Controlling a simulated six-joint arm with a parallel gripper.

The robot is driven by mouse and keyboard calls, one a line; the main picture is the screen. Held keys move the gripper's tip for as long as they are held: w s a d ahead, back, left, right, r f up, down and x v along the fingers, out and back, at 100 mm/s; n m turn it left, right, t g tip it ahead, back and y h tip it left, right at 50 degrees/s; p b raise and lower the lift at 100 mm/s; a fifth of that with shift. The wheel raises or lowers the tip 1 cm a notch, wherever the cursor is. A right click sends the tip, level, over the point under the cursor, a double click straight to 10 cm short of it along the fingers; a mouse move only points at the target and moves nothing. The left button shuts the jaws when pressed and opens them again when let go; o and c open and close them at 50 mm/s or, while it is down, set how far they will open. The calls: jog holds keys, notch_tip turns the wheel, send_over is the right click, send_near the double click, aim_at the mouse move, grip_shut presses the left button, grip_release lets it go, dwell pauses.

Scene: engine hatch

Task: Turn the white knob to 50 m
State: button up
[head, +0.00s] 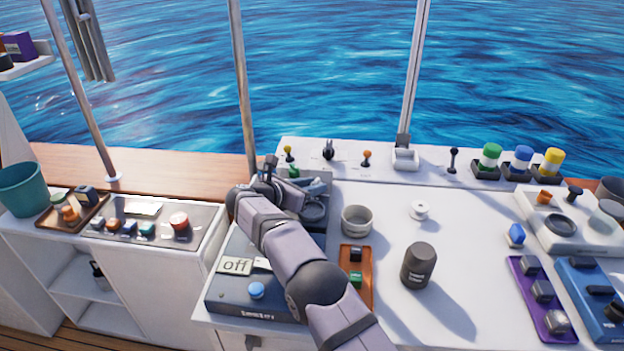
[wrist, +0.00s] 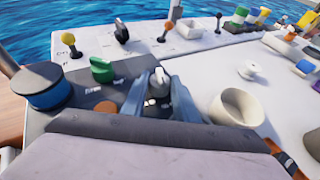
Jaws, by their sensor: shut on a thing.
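The white knob (wrist: 160,84) sits on a dark panel in the wrist view, between the two blue-grey fingers of my gripper (wrist: 160,100). The fingers are shut on the knob from both sides. Any scale marks by the knob are too small to read. In the head view my gripper (head: 268,182) is over the back of the dark unit (head: 225,288), and my arm hides the white knob there. A sign on this unit reads "off" (head: 236,265).
Close to my gripper are a green knob (wrist: 102,69), an orange knob (wrist: 105,107) and a blue-black drum (wrist: 45,85). A pale cup (head: 356,220) stands to the right. Small levers (head: 366,158) line the back ledge. A dark canister (head: 418,266) stands on the white counter.

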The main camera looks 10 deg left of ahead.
jog(key=shift+r, duration=0.15)
jog(key=o, duration=1.1)
jog(key=shift+c, duration=0.2)
jog(key=shift+b+v, duration=0.85)
jog(key=shift+v, duration=2.75)
